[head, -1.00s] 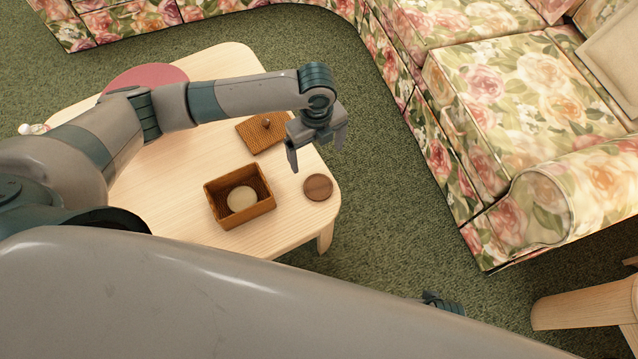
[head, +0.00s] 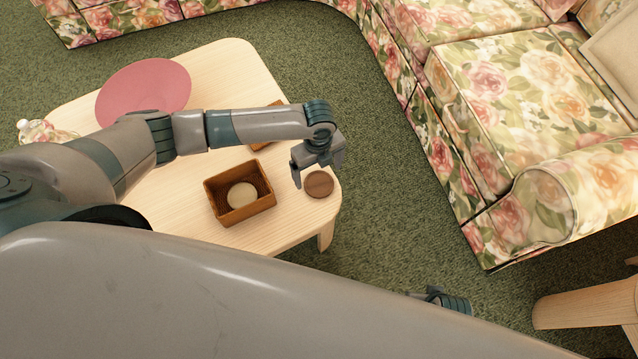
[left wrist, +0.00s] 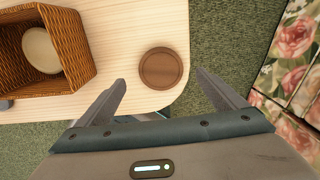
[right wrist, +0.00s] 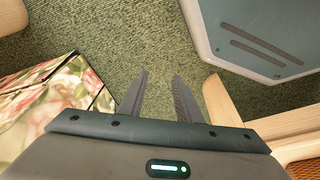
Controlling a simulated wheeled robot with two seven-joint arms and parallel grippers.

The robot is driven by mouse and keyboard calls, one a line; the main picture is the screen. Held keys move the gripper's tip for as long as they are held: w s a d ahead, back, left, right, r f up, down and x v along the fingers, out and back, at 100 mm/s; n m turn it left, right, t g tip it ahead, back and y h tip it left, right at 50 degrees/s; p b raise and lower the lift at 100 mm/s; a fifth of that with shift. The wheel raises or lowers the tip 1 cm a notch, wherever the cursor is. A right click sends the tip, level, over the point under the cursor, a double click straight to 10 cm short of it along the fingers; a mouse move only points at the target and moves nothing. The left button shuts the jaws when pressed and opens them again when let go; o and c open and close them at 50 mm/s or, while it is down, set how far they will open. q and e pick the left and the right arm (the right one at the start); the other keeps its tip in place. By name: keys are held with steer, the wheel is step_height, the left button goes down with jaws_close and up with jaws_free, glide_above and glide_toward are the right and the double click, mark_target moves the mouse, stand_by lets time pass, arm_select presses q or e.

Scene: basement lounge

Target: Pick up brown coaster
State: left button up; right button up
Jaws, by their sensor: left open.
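The brown coaster (head: 319,184) is a round dark wooden disc lying flat near the table's right corner. It also shows in the left wrist view (left wrist: 161,68), between the fingertips in the picture and nearer the left one. My left gripper (head: 318,173) is open and empty, pointing down above the coaster's far side. The coaster is not gripped; the gap in height is hard to judge. My right gripper (right wrist: 160,74) is partly open and empty over the green carpet, away from the table.
A wicker box (head: 227,213) holding a pale round disc stands left of the coaster on the wooden table (head: 285,232). A woven lid (head: 262,145) is partly hidden behind my left arm. A pink round mat (head: 145,84) lies farther back. A floral sofa (head: 530,90) stands right.

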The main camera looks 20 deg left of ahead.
mark_target(319, 183)
arm_select(q)
steer(key=shift+f, duration=0.2)
steer(key=shift+d+f, duration=0.1)
steer(key=shift+f, duration=2.5)
steer(key=c, duration=1.1)
steer(key=shift+r, duration=0.15)
